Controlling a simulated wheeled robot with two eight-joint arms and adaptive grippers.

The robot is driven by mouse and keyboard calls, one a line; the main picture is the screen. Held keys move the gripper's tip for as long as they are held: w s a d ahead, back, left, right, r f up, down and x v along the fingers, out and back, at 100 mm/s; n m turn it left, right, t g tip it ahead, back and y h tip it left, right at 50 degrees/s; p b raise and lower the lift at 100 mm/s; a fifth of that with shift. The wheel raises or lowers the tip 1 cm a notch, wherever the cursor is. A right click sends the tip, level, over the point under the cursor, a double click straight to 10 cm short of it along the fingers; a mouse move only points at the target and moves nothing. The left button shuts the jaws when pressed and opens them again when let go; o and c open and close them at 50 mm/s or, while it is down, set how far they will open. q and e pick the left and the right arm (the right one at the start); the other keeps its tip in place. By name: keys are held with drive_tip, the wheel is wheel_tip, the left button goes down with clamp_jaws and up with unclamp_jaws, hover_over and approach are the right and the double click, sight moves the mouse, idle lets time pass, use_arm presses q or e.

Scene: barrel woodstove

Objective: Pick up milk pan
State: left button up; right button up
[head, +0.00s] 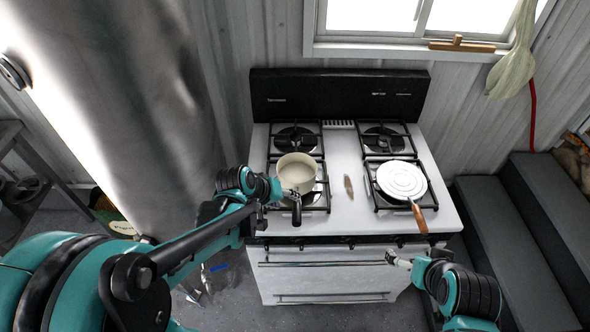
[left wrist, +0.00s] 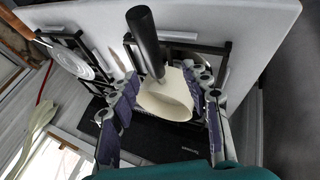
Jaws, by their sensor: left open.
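The milk pan (head: 296,173) is a cream pot with a black handle (head: 297,209). It sits on the front left burner of the white stove, its handle toward the front. My left gripper (head: 274,192) is open, just left of the pan and its handle. In the left wrist view, its two purple-padded fingers are spread on either side of the pan (left wrist: 166,100), with the black handle (left wrist: 146,42) rising between them. I cannot tell whether any finger touches the pan. My right gripper (head: 396,260) is in front of the stove, away from the pan; its jaw state is unclear.
A white frying pan (head: 401,180) with a wooden handle is on the front right burner. A small brown object (head: 348,186) lies between the burners. A large metal cylinder (head: 110,100) stands left of the stove, and dark steps (head: 505,235) are at right. The rear burners are empty.

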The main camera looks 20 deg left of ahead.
sight(297, 191)
use_arm(q)
drive_tip(key=x, duration=0.2)
drive_tip(key=b+x, duration=0.1)
drive_tip(key=x, duration=0.2)
drive_tip(key=b+x, duration=0.1)
drive_tip(key=x, duration=0.2)
drive_tip(key=shift+w+d+r, duration=0.15)
drive_tip(key=shift+d+r, duration=0.05)
drive_tip(key=shift+d, duration=0.15)
drive_tip(key=shift+r, duration=0.1)
drive_tip(key=c, duration=0.3)
clamp_jaws()
